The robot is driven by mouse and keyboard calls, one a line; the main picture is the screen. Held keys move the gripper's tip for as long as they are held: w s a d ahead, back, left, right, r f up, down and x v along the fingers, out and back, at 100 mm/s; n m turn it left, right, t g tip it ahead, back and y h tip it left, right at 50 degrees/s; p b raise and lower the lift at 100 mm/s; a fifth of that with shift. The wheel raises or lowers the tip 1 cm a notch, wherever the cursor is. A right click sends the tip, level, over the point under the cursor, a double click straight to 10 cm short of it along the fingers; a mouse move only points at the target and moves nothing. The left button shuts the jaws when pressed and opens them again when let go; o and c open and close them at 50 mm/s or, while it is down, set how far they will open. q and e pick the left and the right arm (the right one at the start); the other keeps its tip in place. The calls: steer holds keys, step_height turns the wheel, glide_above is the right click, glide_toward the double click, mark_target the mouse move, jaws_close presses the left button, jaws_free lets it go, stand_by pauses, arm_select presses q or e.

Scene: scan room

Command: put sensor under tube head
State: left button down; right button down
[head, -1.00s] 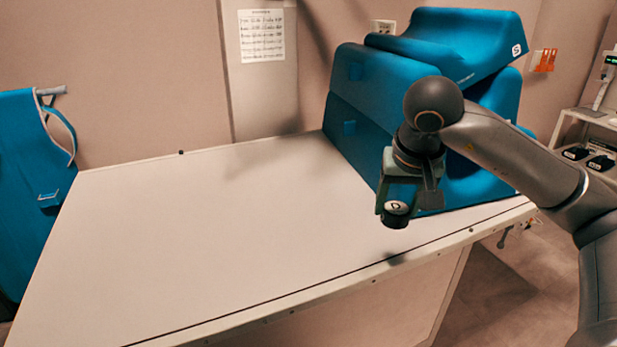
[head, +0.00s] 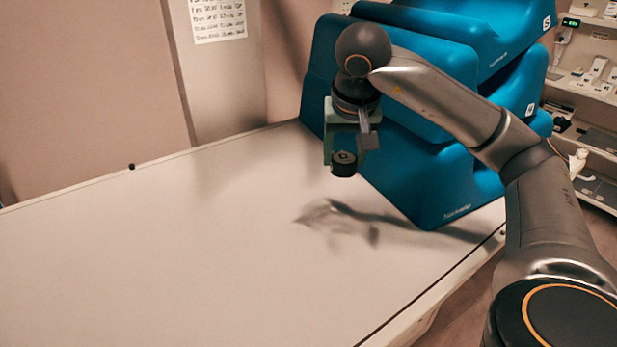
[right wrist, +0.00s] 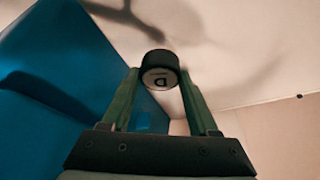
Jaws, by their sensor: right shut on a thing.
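My right gripper (head: 343,160) is shut on a small black round sensor (head: 344,168) with a white marked top. It holds the sensor above the white table (head: 150,240), just left of the blue cushions. In the right wrist view the sensor (right wrist: 160,70) sits between the tips of the two green fingers (right wrist: 160,88), its white face showing a dark mark. No tube head shows in these frames. My left gripper is out of view.
Large blue cushions (head: 420,175) are stacked on the table's right part, close beside my right gripper. A shelf (head: 590,90) with small items stands at the back right.

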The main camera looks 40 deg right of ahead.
steer(key=w+d+f, duration=0.1)
steer(key=w+f, duration=0.1)
steer(key=w, duration=0.1)
steer(key=w+d+f, duration=0.1)
steer(key=w+f, duration=0.2)
steer(key=w, duration=0.1)
steer(key=w+d+f, duration=0.1)
steer(key=w+f, duration=0.2)
steer(key=shift+w+d+f, duration=0.1)
steer(key=shift+w, duration=0.25)
steer(key=shift+w+f+b, duration=0.15)
steer(key=shift+f+b, duration=0.05)
steer(key=shift+b, duration=0.1)
steer(key=f, duration=0.3)
steer(key=shift+w+d+f, duration=0.15)
steer(key=shift+w+f, duration=0.1)
steer(key=shift+f, duration=0.1)
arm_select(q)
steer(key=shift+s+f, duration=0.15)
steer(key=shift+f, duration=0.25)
arm_select(e)
steer(key=shift+c, duration=0.8)
jaws_free()
steer(key=shift+f, duration=0.1)
